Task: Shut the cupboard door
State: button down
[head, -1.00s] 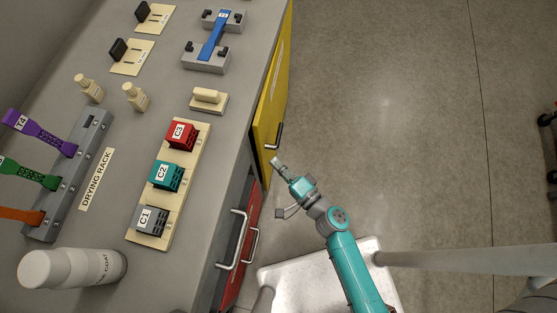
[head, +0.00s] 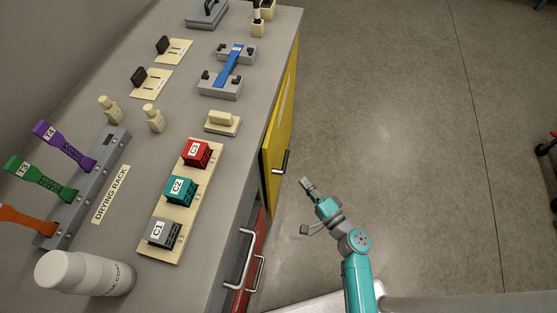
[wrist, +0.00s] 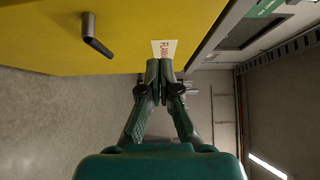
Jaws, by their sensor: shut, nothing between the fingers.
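The yellow cupboard door (head: 279,130) is on the right side of the grey bench, below its top. It lies close along the bench edge; I cannot tell whether a small gap is left. Its dark bar handle (head: 284,162) is near the door's near end. The door (wrist: 220,18) fills the top of the wrist view, with the handle (wrist: 95,38) at left and a label (wrist: 164,48) ahead of the fingertips. My gripper (head: 306,184) is shut and empty, to the right of the handle and apart from it. Its fingertips (wrist: 160,65) also show in the wrist view.
The benchtop holds a rack (head: 100,172), a white bottle (head: 85,272) and a block tray (head: 160,250).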

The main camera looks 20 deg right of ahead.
send_near(272, 151)
jog(key=w+d, duration=0.1)
jog(key=w, duration=0.3)
jog(key=shift+w+a, duration=0.75)
jog(key=shift+a, duration=0.3)
jog(key=shift+w+a, duration=0.25)
jog(key=shift+a, duration=0.2)
